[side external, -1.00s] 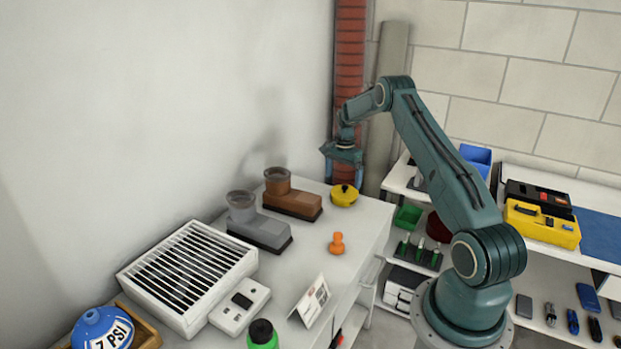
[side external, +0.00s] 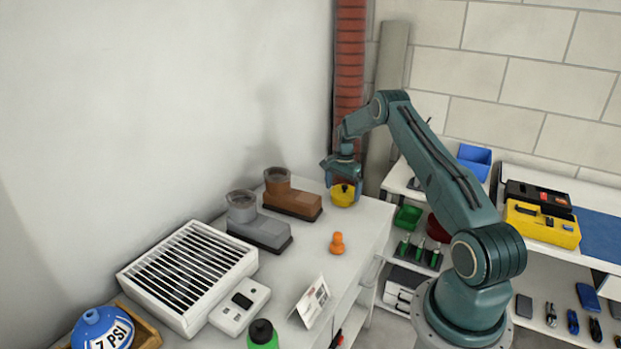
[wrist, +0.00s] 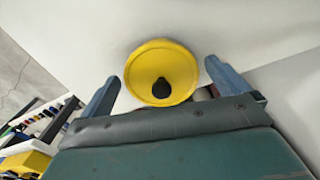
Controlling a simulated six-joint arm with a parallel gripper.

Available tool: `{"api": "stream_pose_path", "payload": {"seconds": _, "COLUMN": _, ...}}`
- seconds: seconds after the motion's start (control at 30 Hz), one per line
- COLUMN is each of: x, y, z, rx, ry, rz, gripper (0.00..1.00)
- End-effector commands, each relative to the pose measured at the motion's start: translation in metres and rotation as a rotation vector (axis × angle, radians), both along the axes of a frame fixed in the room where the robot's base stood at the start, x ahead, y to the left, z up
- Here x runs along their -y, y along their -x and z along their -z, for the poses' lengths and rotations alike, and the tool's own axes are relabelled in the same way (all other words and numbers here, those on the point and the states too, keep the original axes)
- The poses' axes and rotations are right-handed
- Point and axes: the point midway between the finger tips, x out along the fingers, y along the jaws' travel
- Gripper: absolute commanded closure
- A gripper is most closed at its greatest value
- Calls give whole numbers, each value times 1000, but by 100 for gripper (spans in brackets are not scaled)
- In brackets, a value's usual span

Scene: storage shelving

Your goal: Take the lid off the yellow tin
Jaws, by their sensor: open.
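The yellow tin (side external: 342,197) stands at the far end of the white bench top, with a dark knob on its lid. In the wrist view the round yellow lid (wrist: 162,62) and its black knob (wrist: 161,87) show from above and hide the tin's body. My gripper (side external: 343,180) is directly over the tin, pointing down. In the wrist view its two blue fingers are open, one on each side of the lid. The gap between them holds the lid and knob, and I cannot tell whether either finger touches.
A brown boot-like item (side external: 292,198) and a grey one (side external: 259,228) stand left of the tin. An orange knob-shaped piece (side external: 337,243) stands nearer on the bench. A white slatted box (side external: 190,270) lies further left. The bench around the orange piece is clear.

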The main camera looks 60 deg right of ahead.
Motion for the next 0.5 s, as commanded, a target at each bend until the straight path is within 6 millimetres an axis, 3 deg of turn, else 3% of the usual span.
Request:
{"api": "stream_pose_path", "payload": {"seconds": 0.17, "x": 0, "y": 0, "z": 0, "rx": 0, "ry": 0, "rz": 0, "gripper": 0}}
{"api": "stream_pose_path", "payload": {"seconds": 0.33, "x": 0, "y": 0, "z": 0, "rx": 0, "ry": 0, "rz": 0, "gripper": 29}}
{"api": "stream_pose_path", "payload": {"seconds": 0.5, "x": 0, "y": 0, "z": 0, "rx": 0, "ry": 0, "rz": 0, "gripper": 31}}
